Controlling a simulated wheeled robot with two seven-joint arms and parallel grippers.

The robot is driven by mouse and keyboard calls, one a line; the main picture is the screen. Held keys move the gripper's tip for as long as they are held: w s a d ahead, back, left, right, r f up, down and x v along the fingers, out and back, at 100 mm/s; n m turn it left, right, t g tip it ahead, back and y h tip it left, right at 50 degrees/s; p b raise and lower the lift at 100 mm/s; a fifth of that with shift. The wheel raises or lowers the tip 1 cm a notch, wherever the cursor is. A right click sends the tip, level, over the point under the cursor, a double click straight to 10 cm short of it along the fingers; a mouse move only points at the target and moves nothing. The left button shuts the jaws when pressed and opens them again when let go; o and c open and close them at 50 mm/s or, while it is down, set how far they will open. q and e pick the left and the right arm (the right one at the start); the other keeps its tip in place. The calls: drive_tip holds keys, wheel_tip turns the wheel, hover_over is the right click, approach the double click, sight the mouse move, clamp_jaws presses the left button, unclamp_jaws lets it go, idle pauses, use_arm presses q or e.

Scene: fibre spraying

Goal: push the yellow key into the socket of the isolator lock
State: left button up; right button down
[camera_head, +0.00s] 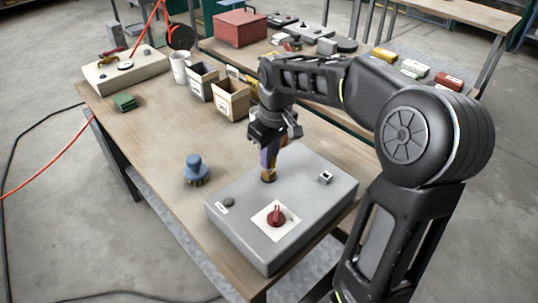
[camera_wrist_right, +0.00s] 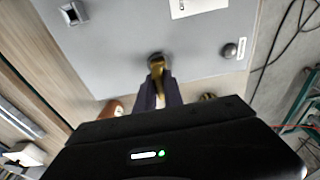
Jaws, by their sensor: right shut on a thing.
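My right gripper (camera_head: 269,158) points down over the grey box (camera_head: 235,233) and is shut on the yellow key (camera_head: 268,175). The brass-coloured key also shows in the right wrist view (camera_wrist_right: 157,70), between the dark fingers (camera_wrist_right: 158,96). Its tip meets a dark round spot on the box top (camera_wrist_right: 155,56); I cannot tell whether this is the lock's socket or how deep the tip sits. The key looks roughly upright. My left gripper is not in view.
The box top bears a red switch (camera_head: 276,215) on a white plate, a dark knob (camera_head: 229,202) and a small square metal fitting (camera_head: 325,177). A blue-topped brush (camera_head: 197,168) stands left of the box. Bins (camera_head: 231,101) stand behind. Bare table (camera_head: 155,130) lies at left.

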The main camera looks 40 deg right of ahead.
sight(272, 156)
drive_tip(key=shift+f+b, duration=0.45)
drive_tip(key=shift+f, duration=0.25)
drive_tip(key=c, duration=1.4)
unclamp_jaws()
drive_tip(key=shift+o, duration=0.2)
drive_tip(key=shift+s+r, duration=0.25)
drive_tip(key=shift+r, duration=1.7)
drive_tip(key=shift+s+r, duration=0.2)
drive_tip(key=shift+r, duration=1.75)
